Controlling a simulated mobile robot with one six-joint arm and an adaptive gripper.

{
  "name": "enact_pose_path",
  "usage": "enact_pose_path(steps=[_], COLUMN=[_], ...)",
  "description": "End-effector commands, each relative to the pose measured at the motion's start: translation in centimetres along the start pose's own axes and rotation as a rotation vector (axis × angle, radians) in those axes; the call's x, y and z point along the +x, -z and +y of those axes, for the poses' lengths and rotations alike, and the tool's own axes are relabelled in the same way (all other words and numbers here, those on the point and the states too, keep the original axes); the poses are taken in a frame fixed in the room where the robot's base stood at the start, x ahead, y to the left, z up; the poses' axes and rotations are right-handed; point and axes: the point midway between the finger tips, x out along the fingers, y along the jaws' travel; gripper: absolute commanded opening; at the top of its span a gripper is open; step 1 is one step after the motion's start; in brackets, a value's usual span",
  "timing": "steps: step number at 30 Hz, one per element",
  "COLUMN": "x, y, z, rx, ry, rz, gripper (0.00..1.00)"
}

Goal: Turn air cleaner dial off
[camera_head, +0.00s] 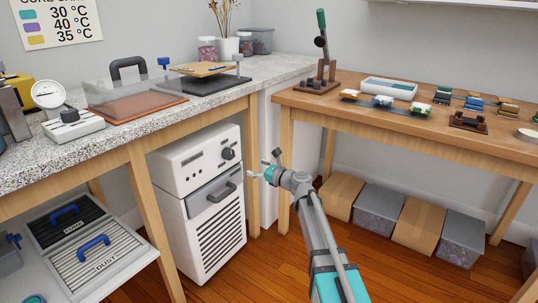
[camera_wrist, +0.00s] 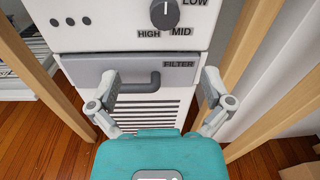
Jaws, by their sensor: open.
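The air cleaner (camera_head: 205,235) is a white box unit standing on the floor under the left bench. Its dark round dial (camera_head: 228,153) is on the upper front, at the right. In the wrist view the dial (camera_wrist: 165,13) is at the top edge, with LOW, MID and HIGH printed around it; no OFF label is in view. Its exact setting is hard to read. My gripper (camera_head: 264,173) is open and empty, in front of the cleaner and apart from the dial. In the wrist view its fingers (camera_wrist: 160,84) are spread below the dial, before the filter drawer.
The grey FILTER drawer (camera_wrist: 187,73) with its dark handle (camera_wrist: 132,83) sits below the dial. Wooden bench legs (camera_head: 253,165) flank the cleaner. A low shelf (camera_head: 130,262) with blue-handled trays is at left. Boxes (camera_head: 341,196) lie under the right table. Floor in front is clear.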

Motion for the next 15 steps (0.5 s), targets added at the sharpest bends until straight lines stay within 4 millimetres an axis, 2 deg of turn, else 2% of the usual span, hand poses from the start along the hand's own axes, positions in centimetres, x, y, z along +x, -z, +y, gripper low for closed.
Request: enact_pose_path(steps=[1, 15], x=[-0.2, -1.6], y=[-0.8, -3.1], z=[0.2, 2.0], rx=[-0.021, -0.219], ry=[-0.006, -0.072], rz=[0.01, 0.096], gripper=[1.0, 1.0])
